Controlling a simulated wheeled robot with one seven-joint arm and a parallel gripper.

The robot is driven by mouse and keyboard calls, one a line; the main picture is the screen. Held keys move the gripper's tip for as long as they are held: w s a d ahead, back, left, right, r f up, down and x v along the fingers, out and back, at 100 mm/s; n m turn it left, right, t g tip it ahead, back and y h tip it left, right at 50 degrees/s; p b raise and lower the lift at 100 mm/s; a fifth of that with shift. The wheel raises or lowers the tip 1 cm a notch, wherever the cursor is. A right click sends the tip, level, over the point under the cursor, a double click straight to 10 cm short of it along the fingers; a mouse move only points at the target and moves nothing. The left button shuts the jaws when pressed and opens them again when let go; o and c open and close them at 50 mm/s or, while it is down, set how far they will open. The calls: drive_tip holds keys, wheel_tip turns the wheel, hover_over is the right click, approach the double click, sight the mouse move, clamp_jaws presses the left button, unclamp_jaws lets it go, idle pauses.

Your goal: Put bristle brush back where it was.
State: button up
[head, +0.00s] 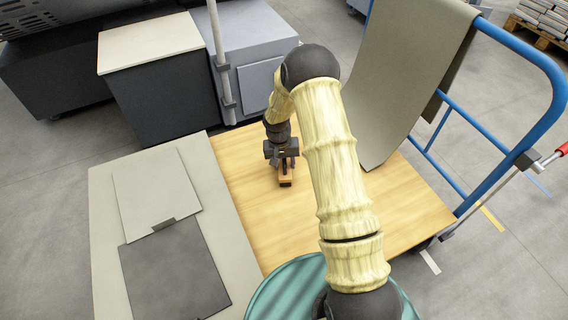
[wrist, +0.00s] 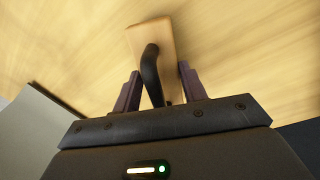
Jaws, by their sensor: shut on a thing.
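The bristle brush (head: 286,181) has a light wooden block and a black curved handle. It is over the wooden deck of the blue-railed cart, but I cannot tell whether it touches the deck. The brush also shows in the wrist view (wrist: 152,42), its block pointing away from me and its handle running back between the fingers. My gripper (head: 284,163) is shut on the brush, with one dark finger on each side of it in the wrist view (wrist: 160,88). The bristles are hidden.
Bare wooden deck (head: 240,215) surrounds the brush. A grey board (head: 105,215) with two flat sheets lies to the left. A grey-green sheet (head: 410,70) drapes over the blue rail (head: 530,50) at right. Grey cabinets (head: 255,60) stand behind. A teal round top (head: 275,297) is in front.

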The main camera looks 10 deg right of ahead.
sight(280, 166)
drive_tip(key=shift+f, duration=0.1)
drive_tip(key=o, duration=0.9)
drive_tip(key=shift+o, duration=0.2)
wheel_tip(280, 166, up, 12)
drive_tip(key=a+p, duration=0.1)
drive_tip(key=p, duration=0.4)
drive_tip(key=shift+w+a, duration=0.1)
drive_tip(key=s+r+n+t, duration=0.1)
drive_tip(key=s+r, duration=0.7)
drive_tip(key=s, duration=0.3)
drive_tip(key=s+d+r+n+t+y, duration=0.1)
drive_tip(key=s+r, duration=0.7)
drive_tip(key=s, duration=0.4)
drive_tip(key=shift+d+r+t, duration=0.3)
drive_tip(key=shift+r+t, duration=0.05)
drive_tip(key=shift+t, duration=0.05)
